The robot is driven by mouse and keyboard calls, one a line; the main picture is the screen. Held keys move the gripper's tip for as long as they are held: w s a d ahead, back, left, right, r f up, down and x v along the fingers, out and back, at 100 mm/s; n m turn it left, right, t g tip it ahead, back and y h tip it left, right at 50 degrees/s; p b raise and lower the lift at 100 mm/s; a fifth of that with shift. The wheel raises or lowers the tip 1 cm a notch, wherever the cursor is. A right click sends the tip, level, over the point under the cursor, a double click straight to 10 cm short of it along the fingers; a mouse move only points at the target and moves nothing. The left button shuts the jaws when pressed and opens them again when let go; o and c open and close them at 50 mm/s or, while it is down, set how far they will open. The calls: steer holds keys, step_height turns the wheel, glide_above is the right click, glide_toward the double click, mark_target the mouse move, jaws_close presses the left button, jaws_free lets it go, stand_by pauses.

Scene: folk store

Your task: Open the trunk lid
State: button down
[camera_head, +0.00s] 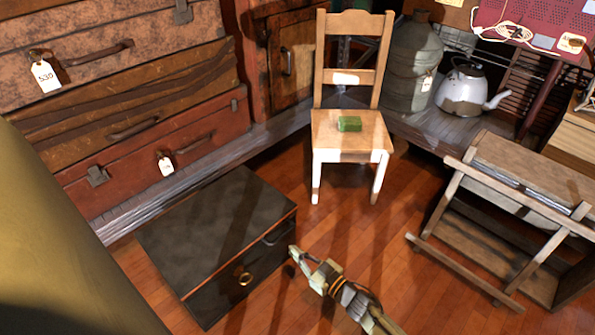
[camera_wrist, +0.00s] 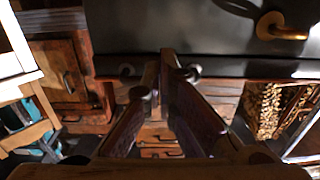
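The trunk (camera_head: 215,225) is a dark, boxy chest on the wooden floor, with its lid down. A brass ring (camera_head: 245,279) and a dark handle (camera_head: 279,235) are on its front face. My gripper (camera_head: 293,252) is low at the right end of that front face, close to the handle. In the wrist view the trunk's dark face (camera_wrist: 190,45) fills the top, with the brass ring (camera_wrist: 282,27) at upper right. My gripper (camera_wrist: 163,66) has its fingertips nearly together just at the trunk's lower edge there. I cannot tell whether they touch the trunk or handle.
Stacked suitcases (camera_head: 150,80) stand on a low platform behind the trunk. A small wooden chair (camera_head: 352,135) with a green block (camera_head: 349,124) stands behind it to the right. A wooden folding rack (camera_head: 500,220) is at the right.

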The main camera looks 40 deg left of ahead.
mark_target(282, 235)
steer(key=shift+a, duration=0.3)
steer(key=shift+w+a+b, duration=0.2)
steer(key=shift+a+b, duration=1)
steer(key=shift+a, duration=2)
steer(key=shift+d, duration=0.35)
steer(key=shift+r+p, duration=1.15)
steer(key=shift+r, duration=0.3)
steer(key=shift+r+p, duration=1)
steer(key=shift+r, duration=0.35)
